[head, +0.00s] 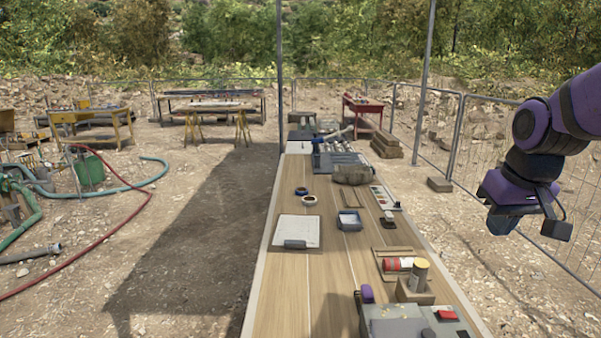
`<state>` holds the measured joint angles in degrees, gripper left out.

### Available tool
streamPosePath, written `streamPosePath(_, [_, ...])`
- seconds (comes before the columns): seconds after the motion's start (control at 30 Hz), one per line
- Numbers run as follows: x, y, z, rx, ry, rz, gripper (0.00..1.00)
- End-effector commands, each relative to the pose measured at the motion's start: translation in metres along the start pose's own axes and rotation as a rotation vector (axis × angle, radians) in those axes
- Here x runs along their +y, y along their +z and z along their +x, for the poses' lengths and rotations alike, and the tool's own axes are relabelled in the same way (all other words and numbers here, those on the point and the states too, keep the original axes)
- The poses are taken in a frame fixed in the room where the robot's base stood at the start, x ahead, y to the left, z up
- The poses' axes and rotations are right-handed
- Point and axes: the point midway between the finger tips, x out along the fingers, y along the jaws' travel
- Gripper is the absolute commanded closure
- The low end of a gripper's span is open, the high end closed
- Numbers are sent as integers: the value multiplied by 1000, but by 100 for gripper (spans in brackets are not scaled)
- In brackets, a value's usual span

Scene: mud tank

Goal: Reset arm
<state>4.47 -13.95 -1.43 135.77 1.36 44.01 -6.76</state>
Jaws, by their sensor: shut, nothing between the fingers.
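My gripper (528,218) hangs from my purple and black arm at the right side of the head view. It is shut and holds nothing. It is in the air to the right of the long wooden table (262,290), in front of the mesh fence, and touches nothing that I can see. The fingertips are small and dark at this distance.
A fence (487,150) stands behind my arm. Hoses (120,250) lie left.

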Motion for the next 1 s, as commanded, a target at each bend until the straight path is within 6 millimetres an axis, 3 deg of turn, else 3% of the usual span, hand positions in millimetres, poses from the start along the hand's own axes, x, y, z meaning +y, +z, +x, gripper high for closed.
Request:
streamPosePath(0.2, [-16,43,-46,85,-1,-4,100])
streamPosePath(0.53, [-31,107,-85,186,-3,-1,100])
streamPosePath(0.7, [-34,122,-91,210,-5,2,100])
streamPosePath(1.0, [-34,125,-92,213,-5,3,100])
